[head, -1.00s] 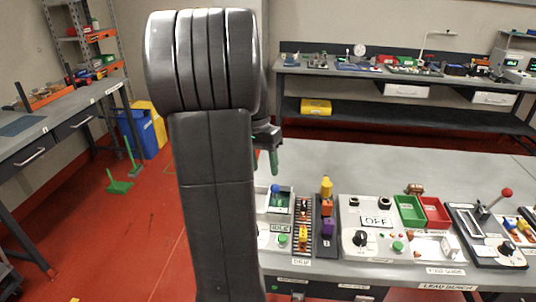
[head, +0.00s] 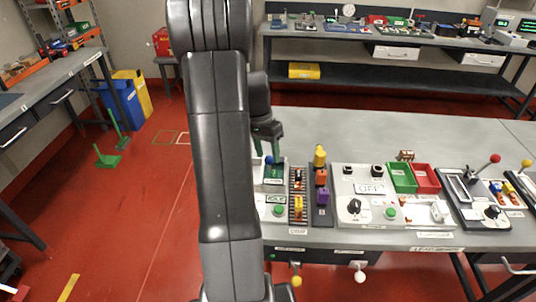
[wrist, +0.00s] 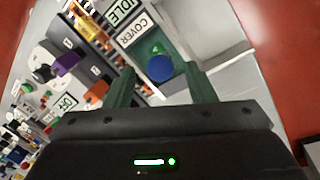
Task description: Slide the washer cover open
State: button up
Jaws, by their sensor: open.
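The washer unit (head: 272,198) stands on the bench's near left, partly behind my arm in the head view. Its blue knob (wrist: 160,68) sits over a green patch beside the COVER label (wrist: 136,30) in the wrist view. The knob also shows at the unit's back in the head view (head: 269,160). My gripper (wrist: 159,72) is open, with one green finger on each side of the knob in the picture. I cannot tell whether either finger touches it. The head view shows the fingers (head: 268,150) pointing down at the knob. The cover's edges are hard to make out.
To the right of the washer stand a rack with coloured blocks (head: 321,185), a control panel (head: 368,212), green (head: 402,180) and red bins (head: 426,180), and a lever unit (head: 484,200). The bench top (head: 340,130) behind them is clear.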

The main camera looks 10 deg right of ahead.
jog(key=shift+s+d+f, duration=0.1)
jog(key=shift+s+f, duration=0.05)
jog(key=shift+f, duration=0.6)
grip_shut()
jog(key=w+a, duration=0.2)
jog(key=a, duration=0.5)
jog(key=shift+w+a, duration=0.15)
jog(key=shift+a, duration=0.2)
jog(key=shift+c, duration=1.5)
grip_release()
jog(key=o, duration=0.3)
jog(key=shift+a, duration=0.25)
